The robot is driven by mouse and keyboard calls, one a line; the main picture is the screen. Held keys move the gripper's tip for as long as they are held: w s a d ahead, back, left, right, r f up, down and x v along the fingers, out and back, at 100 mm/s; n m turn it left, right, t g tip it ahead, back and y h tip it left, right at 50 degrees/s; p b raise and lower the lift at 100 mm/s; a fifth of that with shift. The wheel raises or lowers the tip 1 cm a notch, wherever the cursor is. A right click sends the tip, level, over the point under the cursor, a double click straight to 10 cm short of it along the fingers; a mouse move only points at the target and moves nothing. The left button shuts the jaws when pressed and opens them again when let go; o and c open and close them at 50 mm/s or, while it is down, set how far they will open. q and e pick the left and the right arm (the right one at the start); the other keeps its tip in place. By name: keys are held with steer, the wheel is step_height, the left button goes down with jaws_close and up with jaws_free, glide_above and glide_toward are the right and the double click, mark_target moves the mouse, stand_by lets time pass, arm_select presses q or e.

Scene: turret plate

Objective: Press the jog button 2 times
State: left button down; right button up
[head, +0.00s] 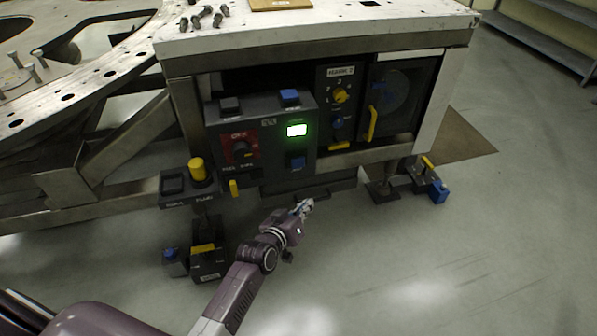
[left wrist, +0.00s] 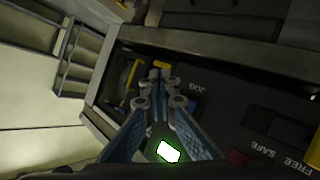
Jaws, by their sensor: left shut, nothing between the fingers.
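The jog button is a blue square button (head: 297,162) low on the dark control panel (head: 262,178), below a lit green display (head: 297,130). In the left wrist view the jog button (left wrist: 192,105) is partly hidden behind the fingers, beside an upside-down JOG label. My left gripper (head: 307,203) appears below the jog button in the head view, apart from it. Its fingers are together and empty, also in the left wrist view (left wrist: 160,77). My right gripper is not in view.
Left of the jog button is a red-plated rotary switch (head: 240,147). Another blue button (head: 289,96) sits on the panel top. A yellow button (head: 198,170) stands on a lower box at left. A table edge (head: 318,54) overhangs the panels. Floor at right is mostly clear.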

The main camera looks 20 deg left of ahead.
mark_target(298, 162)
arm_select(q)
steer(key=r, duration=0.1)
steer(key=w+r, duration=0.1)
steer(key=r+t, duration=0.1)
steer(key=shift+w+r, duration=0.2)
steer(key=shift+w, duration=0.1)
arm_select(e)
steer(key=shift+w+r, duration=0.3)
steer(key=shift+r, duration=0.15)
arm_select(q)
steer(key=shift+a+b, duration=0.1)
steer(key=shift+b, duration=0.2)
steer(key=w+a+b, duration=0.4)
steer(key=w+b, duration=0.1)
steer(key=w, duration=0.2)
steer(key=shift+w+a, duration=0.15)
steer(key=shift+a, duration=0.25)
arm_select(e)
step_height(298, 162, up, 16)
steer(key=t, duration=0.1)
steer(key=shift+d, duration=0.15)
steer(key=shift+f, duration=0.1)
arm_select(q)
steer(key=shift+w+a, duration=0.25)
steer(key=shift+w, duration=0.1)
